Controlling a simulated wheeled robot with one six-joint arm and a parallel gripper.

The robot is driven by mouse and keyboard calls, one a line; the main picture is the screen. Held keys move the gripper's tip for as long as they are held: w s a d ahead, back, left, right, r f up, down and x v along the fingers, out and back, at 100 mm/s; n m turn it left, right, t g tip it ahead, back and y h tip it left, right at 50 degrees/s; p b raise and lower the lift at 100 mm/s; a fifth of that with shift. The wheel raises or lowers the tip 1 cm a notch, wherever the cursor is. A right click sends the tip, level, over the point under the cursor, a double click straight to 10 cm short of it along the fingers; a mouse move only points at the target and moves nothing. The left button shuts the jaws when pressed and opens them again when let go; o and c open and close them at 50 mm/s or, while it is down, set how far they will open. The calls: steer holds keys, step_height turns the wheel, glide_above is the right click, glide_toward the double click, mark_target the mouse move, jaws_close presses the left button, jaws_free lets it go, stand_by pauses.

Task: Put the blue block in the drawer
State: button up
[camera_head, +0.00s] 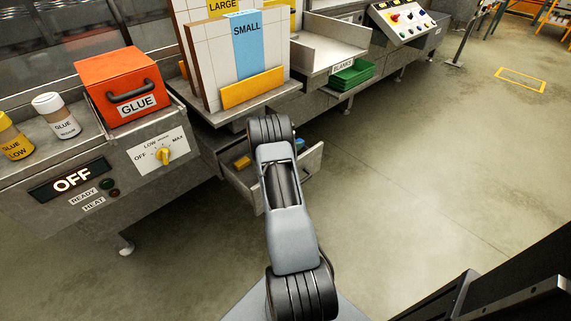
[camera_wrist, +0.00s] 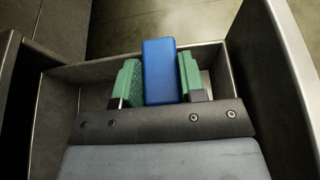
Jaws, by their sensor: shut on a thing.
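The blue block (camera_wrist: 160,70) stands out between the two green fingers of my gripper (camera_wrist: 158,80) in the wrist view. The gripper is shut on it. The open drawer (camera_wrist: 82,74) surrounds the gripper and block in this view, its walls at the sides and beyond. I cannot tell whether the block touches the drawer floor. In the head view the pulled-out drawer (camera_head: 310,165) is under the bench, partly hidden by my arm. My gripper and most of the drawer's inside are hidden there.
A small yellow thing (camera_head: 243,161) shows inside the drawer. On the bench are an orange GLUE box (camera_head: 125,88), a white glue bottle (camera_head: 56,116), and an upright rack with a SMALL label (camera_head: 247,45). A BLANKS tray with green sheets (camera_head: 351,74) is farther back.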

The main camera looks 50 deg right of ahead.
steer(key=shift+a+f, duration=0.75)
steer(key=shift+f, duration=0.2)
steer(key=shift+a+f, duration=0.7)
steer(key=shift+f, duration=0.2)
steer(key=f, duration=0.1)
steer(key=a+f+b, duration=0.1)
steer(key=f, duration=0.1)
steer(key=shift+f, duration=0.6)
steer(key=o, duration=1)
steer(key=shift+f, duration=0.1)
